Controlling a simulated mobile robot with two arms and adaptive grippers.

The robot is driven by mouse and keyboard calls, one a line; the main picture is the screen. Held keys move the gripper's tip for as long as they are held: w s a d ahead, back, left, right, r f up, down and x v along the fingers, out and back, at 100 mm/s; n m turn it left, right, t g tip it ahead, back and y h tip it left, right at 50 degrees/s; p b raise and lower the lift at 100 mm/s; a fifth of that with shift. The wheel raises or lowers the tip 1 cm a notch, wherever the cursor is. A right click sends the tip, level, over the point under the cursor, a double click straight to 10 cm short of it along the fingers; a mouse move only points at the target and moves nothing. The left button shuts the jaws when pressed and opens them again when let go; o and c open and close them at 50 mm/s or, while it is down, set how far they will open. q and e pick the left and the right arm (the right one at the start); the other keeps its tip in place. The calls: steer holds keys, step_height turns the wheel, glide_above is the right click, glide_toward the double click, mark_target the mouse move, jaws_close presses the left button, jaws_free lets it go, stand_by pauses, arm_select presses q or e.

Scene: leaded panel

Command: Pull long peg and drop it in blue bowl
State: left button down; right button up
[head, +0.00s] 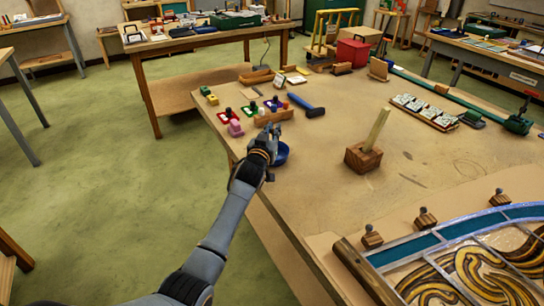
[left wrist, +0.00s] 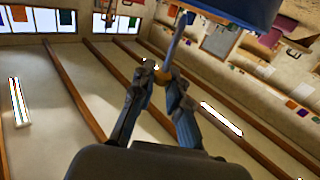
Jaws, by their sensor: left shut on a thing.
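My left gripper (head: 273,133) is near the table's left edge, just above and beside the blue bowl (head: 281,153). It is shut on a thin grey rod (left wrist: 175,40). In the left wrist view the fingers close at its lower end, near a small tan spot. I cannot tell what the rod is. The blue bowl (left wrist: 240,10) is cut off at the top there, with the rod to its left. A long pale peg (head: 376,130) stands slightly tilted in a wooden block (head: 363,157), apart from the gripper. My right gripper is not in view.
A wooden holder (head: 274,117), a blue-handled hammer (head: 307,106) and small coloured pieces (head: 235,128) lie behind the gripper. A stained-glass panel (head: 470,260) with small wooden blocks fills the front right. The table is clear around the peg's block.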

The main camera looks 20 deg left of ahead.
arm_select(q)
steer(key=shift+f+b, duration=0.3)
steer(key=shift+f, duration=0.15)
stand_by(0.3)
steer(key=c, duration=1.3)
jaws_free()
steer(key=shift+o, duration=0.2)
steer(key=shift+s, duration=0.1)
steer(key=s, duration=0.8)
steer(key=s+d, duration=0.1)
steer(key=s, duration=0.3)
